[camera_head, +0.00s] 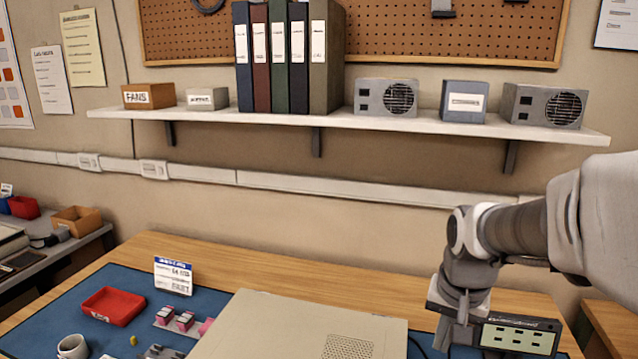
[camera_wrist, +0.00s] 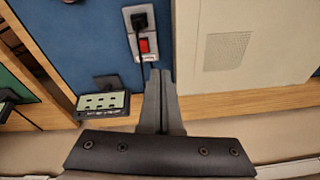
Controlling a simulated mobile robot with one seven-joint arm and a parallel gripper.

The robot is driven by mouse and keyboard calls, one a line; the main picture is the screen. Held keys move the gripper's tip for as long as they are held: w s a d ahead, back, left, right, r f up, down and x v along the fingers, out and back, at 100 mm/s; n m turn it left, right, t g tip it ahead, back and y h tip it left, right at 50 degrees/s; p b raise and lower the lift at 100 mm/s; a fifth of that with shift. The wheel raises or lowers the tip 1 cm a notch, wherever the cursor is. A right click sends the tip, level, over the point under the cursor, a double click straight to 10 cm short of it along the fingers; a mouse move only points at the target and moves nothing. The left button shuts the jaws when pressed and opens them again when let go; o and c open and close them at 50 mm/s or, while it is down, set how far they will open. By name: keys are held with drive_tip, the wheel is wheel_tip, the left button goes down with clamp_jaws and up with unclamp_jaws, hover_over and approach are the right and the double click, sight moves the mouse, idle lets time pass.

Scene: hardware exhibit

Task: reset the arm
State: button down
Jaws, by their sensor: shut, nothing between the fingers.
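My arm reaches in from the right in the head view and bends downward over the right end of the workbench (camera_head: 230,258). The lower end of my gripper is cut off by the bottom of that view. In the wrist view my gripper (camera_wrist: 160,73) has its two fingers pressed together with nothing between them. The fingertips point at the blue mat (camera_wrist: 90,35), just below a power strip (camera_wrist: 146,46) with a red switch and a black plug. I cannot tell how high the fingertips are above the mat.
A beige metal case (camera_head: 300,325) lies left of my arm. A red tray (camera_head: 113,306), a mug (camera_head: 72,347) and a sign (camera_head: 173,276) are at the left. A shelf (camera_head: 400,121) crosses the wall above.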

drive_tip(key=s+a+r+n+t+p, duration=0.2)
drive_tip(key=s+a+r+n, duration=0.3)
drive_tip(key=s+r, duration=0.4)
drive_tip(key=s+a+t, duration=0.1)
drive_tip(key=s, duration=0.2)
drive_tip(key=shift+s, duration=0.4)
drive_tip(key=shift+a+r, duration=0.1)
